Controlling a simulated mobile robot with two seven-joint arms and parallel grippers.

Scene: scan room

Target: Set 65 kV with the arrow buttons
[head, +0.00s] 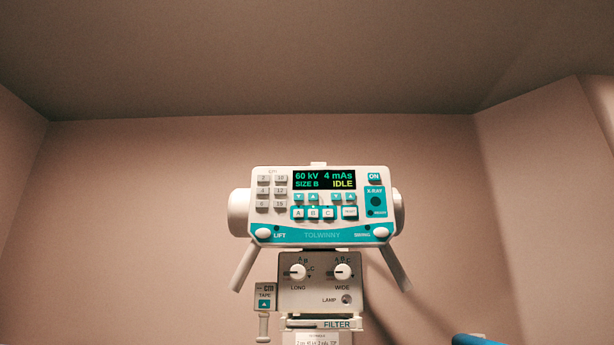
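The X-ray unit's control panel (322,235) faces me in the middle of the head view. Its display (324,180) reads 60 kV, 4 mAs, SIZE B and IDLE. A pair of teal arrow buttons, down (298,198) and up (313,198), sits under the kV reading. A second arrow pair, down (336,198) and up (350,198), sits under the mAs reading. Neither of my grippers is in view, and nothing covers the panel.
Below the panel is a collimator box (318,272) with LONG and WIDE knobs. A TAPE unit (264,296) hangs at its left. Grey handles (243,269) slant down on both sides. A blue object (474,340) shows at the bottom right edge. Air around the panel looks clear.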

